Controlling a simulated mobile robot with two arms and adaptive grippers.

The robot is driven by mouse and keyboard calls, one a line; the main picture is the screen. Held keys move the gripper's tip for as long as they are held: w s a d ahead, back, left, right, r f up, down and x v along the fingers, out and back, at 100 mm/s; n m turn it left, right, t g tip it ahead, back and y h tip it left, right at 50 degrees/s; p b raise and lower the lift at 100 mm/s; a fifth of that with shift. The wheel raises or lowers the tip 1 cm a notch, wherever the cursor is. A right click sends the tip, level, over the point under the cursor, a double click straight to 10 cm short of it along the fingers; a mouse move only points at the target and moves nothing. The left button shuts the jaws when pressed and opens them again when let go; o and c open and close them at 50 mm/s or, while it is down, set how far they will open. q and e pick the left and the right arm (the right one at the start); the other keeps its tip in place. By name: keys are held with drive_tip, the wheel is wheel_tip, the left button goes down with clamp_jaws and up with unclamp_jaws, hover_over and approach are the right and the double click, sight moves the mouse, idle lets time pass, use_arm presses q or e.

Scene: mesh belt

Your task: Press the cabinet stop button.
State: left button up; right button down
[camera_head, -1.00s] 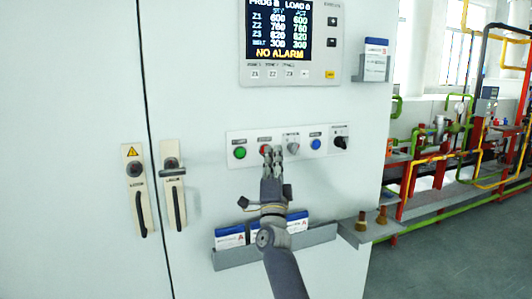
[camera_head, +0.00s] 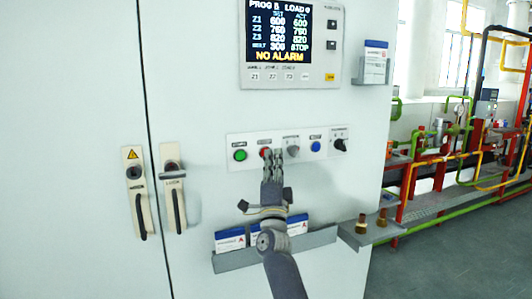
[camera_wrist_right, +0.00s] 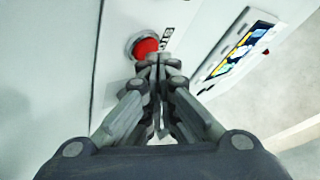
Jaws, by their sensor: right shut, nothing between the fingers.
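The red stop button (camera_head: 264,152) sits on the white button strip of the cabinet, between a green button (camera_head: 240,155) and a grey knob (camera_head: 292,151). My right gripper (camera_head: 272,156) is shut and empty, its fingertips in front of the strip and partly covering the red button. In the right wrist view the red button (camera_wrist_right: 145,47) shows in its metal ring just beyond the fingertips (camera_wrist_right: 156,62); whether they touch it I cannot tell. The cabinet display (camera_head: 280,32) reads STOP in its bottom belt row, with NO ALARM below. My left gripper is not in view.
A blue button (camera_head: 315,147) and a black switch (camera_head: 340,145) lie right of the knob. A grey tray (camera_head: 232,262) with boxes is below the strip. A side shelf (camera_head: 357,236) holds brass pieces. Two door handles (camera_head: 174,190) stand left.

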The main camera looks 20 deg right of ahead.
drive_tip(key=shift+s, duration=0.5)
drive_tip(key=shift+s+p, duration=1.75)
drive_tip(key=shift+s, duration=0.75)
